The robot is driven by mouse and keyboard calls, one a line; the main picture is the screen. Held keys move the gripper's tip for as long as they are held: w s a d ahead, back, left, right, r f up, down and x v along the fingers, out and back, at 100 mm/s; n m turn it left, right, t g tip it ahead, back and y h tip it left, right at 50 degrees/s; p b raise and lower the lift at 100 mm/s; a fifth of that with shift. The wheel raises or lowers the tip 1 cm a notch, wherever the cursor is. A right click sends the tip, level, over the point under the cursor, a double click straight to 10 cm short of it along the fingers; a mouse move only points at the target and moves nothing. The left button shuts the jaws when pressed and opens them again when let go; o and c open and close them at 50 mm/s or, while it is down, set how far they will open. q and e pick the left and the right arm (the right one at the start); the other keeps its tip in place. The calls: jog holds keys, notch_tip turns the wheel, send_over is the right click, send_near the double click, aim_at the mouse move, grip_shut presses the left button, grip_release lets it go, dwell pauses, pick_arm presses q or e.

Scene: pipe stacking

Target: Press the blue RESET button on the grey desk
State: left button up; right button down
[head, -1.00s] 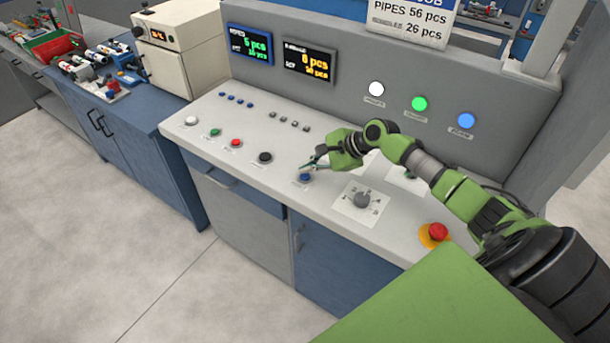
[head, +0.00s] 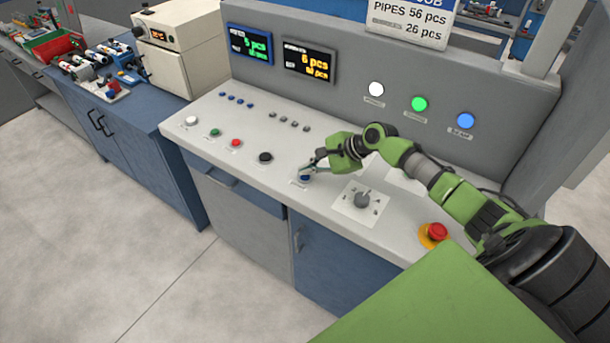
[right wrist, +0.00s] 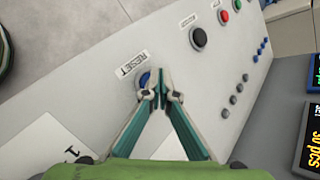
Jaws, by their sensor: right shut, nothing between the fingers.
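The blue RESET button (head: 305,178) sits on the light grey desk (head: 330,203) near its front edge. In the right wrist view the button (right wrist: 145,79) is partly covered by my fingertips, beside its RESET label (right wrist: 132,63). My right gripper (head: 307,171) is shut and empty, with its tips at the button. In the right wrist view the tips (right wrist: 160,82) overlap the button's edge; whether they touch it or hover just above I cannot tell. My left gripper is not in view.
A black button (head: 265,157) is left of the blue one, with red, green and white buttons beyond. A rotary knob (head: 362,200) and a red emergency stop (head: 437,232) are to the right. The upright panel (head: 330,95) with displays and lamps stands behind.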

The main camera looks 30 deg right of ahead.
aim_at(307, 177)
jog(key=shift+f, duration=0.45)
dwell(0.5)
jog(key=shift+r, duration=0.1)
jog(key=shift+r+p, duration=0.75)
jog(key=shift+p, duration=0.35)
notch_tip(307, 177, up, 5)
jog(key=p, duration=0.6)
